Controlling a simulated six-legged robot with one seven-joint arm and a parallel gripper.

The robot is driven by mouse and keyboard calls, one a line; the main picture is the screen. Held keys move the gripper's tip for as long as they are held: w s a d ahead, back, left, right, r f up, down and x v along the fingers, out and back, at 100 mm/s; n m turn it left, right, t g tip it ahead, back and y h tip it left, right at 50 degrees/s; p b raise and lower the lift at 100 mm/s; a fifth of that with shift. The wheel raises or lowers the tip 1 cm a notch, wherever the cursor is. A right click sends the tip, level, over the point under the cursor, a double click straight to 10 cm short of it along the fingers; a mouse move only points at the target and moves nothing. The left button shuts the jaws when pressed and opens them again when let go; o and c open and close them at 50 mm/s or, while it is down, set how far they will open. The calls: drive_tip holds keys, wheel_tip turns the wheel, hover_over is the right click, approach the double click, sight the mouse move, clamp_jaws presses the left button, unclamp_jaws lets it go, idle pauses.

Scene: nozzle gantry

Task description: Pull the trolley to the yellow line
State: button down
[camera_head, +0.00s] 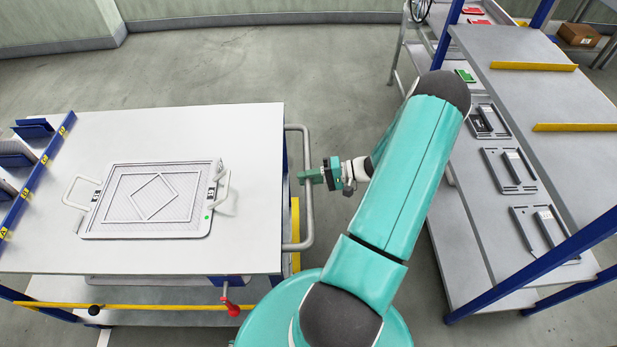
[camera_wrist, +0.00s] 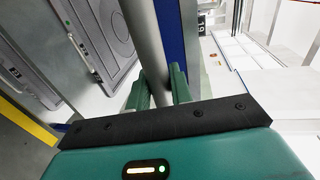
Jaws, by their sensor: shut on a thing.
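The trolley (camera_head: 250,130) stands on the left in the head view, with a pale flat top and a grey tubular handle (camera_head: 305,225) on its right side. My gripper (camera_head: 308,177) is shut on the handle. In the wrist view the handle (camera_wrist: 147,45) runs down between the two green fingers of my gripper (camera_wrist: 160,85). A yellow strip (camera_head: 295,235) shows beside the handle; I cannot tell whether it is on the floor or on the trolley.
A framed plate (camera_head: 150,232) lies on the trolley top. A yellow bar (camera_head: 150,307) and a red knob (camera_head: 231,309) are at its near side. A grey workbench (camera_head: 480,230) with several fixtures stands to the right. Bare floor (camera_head: 220,70) lies behind and between them.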

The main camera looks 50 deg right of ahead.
drive_tip(key=shift+s+d, duration=0.2)
drive_tip(key=shift+d, duration=0.05)
drive_tip(key=c, duration=1.3)
unclamp_jaws()
drive_tip(key=shift+s, duration=0.1)
drive_tip(key=shift+w+a, duration=0.1)
drive_tip(key=shift+w, duration=0.1)
drive_tip(key=v, duration=1.3)
drive_tip(key=shift+s+d, duration=0.25)
drive_tip(key=shift+s, duration=0.05)
drive_tip(key=shift+r, duration=0.15)
